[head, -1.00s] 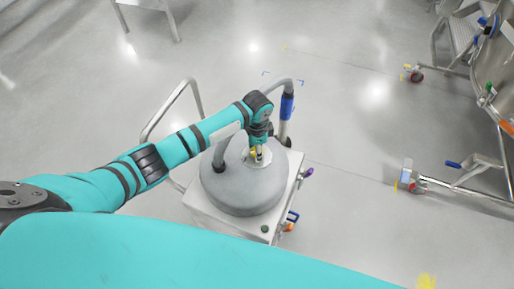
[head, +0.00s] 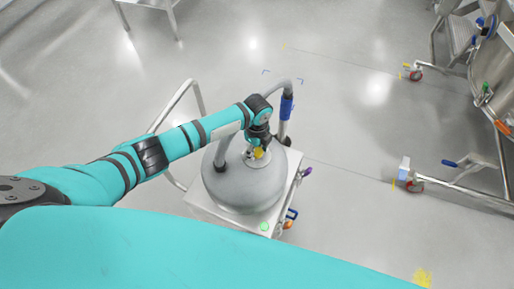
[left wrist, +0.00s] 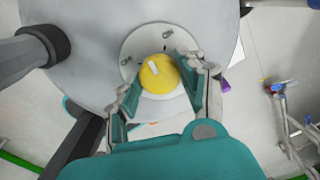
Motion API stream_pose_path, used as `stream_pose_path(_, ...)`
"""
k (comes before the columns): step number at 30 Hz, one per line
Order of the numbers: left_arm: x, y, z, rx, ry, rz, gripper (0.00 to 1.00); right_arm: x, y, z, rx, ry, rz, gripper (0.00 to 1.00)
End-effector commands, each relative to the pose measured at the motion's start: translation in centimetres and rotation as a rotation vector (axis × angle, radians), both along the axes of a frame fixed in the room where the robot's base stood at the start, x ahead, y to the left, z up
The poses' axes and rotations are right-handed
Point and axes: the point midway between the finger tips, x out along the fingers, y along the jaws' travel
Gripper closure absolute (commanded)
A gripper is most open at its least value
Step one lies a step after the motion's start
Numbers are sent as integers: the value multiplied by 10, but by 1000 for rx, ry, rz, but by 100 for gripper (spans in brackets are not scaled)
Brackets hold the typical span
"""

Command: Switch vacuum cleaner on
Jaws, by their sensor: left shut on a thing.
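The vacuum cleaner (head: 240,188) has a round grey top on a square metal base. A yellow knob (left wrist: 158,72) with a white mark sits on a pale round plate (left wrist: 133,48) on that top; the knob also shows in the head view (head: 259,153). My left gripper (head: 257,146) reaches down over the knob. In the left wrist view its two fingers (left wrist: 160,82) are on either side of the knob, shut on it. A lamp (head: 264,226) on the base's front corner glows green. My right gripper is not in view.
A grey hose (head: 221,150) rises from the vacuum's top beside my arm. A metal push handle (head: 178,103) stands at its back left. Wheeled steel equipment (head: 489,70) stands at the right. The floor between is clear.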

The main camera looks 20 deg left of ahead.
Motion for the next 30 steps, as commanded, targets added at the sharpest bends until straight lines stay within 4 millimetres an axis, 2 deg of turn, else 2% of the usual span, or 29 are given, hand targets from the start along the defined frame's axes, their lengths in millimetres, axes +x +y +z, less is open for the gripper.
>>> stream_pose_path(15,0,-1,0,-2,-2,-459,91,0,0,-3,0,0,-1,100)
stream_pose_path(22,0,-1,0,-3,-2,-594,91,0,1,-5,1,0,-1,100)
stream_pose_path(30,0,-1,0,-4,-1,-671,91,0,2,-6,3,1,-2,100)
